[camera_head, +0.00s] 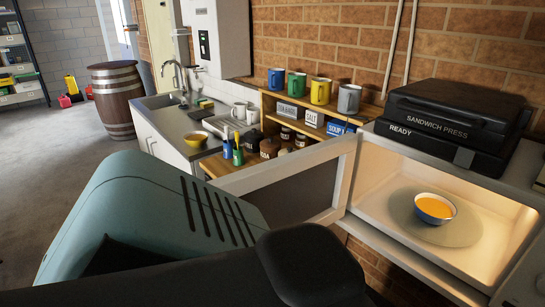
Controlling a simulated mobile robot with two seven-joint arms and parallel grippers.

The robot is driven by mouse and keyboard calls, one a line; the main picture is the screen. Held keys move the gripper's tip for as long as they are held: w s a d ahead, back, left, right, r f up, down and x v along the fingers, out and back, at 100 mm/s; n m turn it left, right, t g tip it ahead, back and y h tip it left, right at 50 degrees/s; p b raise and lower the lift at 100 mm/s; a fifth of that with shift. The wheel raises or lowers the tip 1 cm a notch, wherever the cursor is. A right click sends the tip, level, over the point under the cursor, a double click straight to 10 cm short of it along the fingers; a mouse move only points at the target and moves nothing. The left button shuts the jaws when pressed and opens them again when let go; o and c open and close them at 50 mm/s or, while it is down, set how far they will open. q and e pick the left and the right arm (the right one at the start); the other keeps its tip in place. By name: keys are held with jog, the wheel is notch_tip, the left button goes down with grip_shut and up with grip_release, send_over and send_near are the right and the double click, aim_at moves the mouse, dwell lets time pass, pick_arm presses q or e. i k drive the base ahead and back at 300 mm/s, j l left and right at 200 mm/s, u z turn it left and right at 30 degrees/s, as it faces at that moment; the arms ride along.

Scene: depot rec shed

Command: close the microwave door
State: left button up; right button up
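The white microwave (410,257) stands at the right, with its lit inside showing. Its door (285,168) is wide open and reaches out to the left from the left side of the opening. The door has a white frame and a dark window. A blue bowl (434,210) of yellow-orange food sits inside on the round turntable (405,205). My teal and black arm parts fill the lower foreground and cover the lower left part of the door. I cannot tell whether they touch it. No fingertips of either gripper show.
A black sandwich press (450,113) sits on top of the microwave. Behind the door, a wooden shelf (335,108) holds several mugs, jars and labels. The floor at left is open.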

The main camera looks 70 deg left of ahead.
aim_at(311, 183)
jog(key=k+j, duration=0.1)
jog(key=j, duration=0.3)
jog(key=k+j, duration=0.1)
jog(key=j, duration=0.3)
jog(key=k+j, duration=0.1)
jog(key=j, duration=0.3)
jog(key=k+j, duration=0.15)
jog(key=j, duration=0.3)
jog(key=k+j, duration=0.1)
jog(key=j, duration=0.3)
jog(key=k+j, duration=0.1)
jog(key=j, duration=0.3)
jog(key=u, duration=0.05)
